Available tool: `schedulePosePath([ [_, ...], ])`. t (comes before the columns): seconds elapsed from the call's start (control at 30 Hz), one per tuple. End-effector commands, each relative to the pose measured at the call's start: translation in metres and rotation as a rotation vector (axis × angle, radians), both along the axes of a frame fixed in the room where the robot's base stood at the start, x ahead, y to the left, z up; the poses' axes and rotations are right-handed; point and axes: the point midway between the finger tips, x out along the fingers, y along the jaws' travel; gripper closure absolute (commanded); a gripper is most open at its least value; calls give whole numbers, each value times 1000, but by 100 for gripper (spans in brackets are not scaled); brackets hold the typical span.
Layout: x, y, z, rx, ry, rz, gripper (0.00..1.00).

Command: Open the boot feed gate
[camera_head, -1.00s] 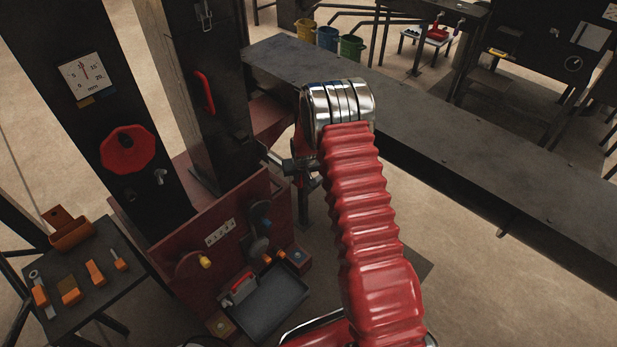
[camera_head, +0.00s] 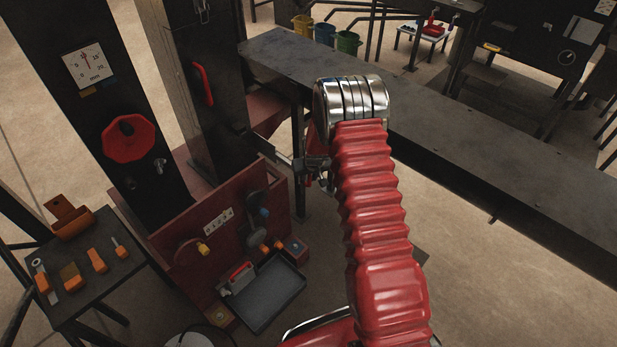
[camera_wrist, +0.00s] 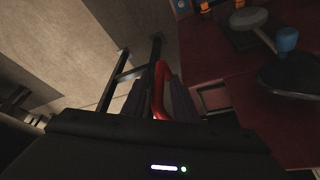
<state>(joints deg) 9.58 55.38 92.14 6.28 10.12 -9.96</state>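My gripper (camera_head: 317,170) is to the right of the dark press column, above the red base box's right end. In the wrist view my gripper (camera_wrist: 158,97) has its two dark fingers on either side of a red handle (camera_wrist: 160,85), close against it.
The red base box (camera_head: 185,235) carries several knobs and levers, with a grey tray (camera_head: 268,292) in front. Another red handle (camera_head: 203,84) is on the column. A long dark bench (camera_head: 440,150) runs behind my arm. A side table (camera_head: 95,285) holds orange-handled tools.

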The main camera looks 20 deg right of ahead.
Motion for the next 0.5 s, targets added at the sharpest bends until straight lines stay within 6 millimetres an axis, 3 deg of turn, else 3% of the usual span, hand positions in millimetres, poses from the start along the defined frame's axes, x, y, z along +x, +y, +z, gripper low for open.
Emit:
schedulePosePath([
  [0.5, -3, -1, 8, -1, -2, -1, 69],
])
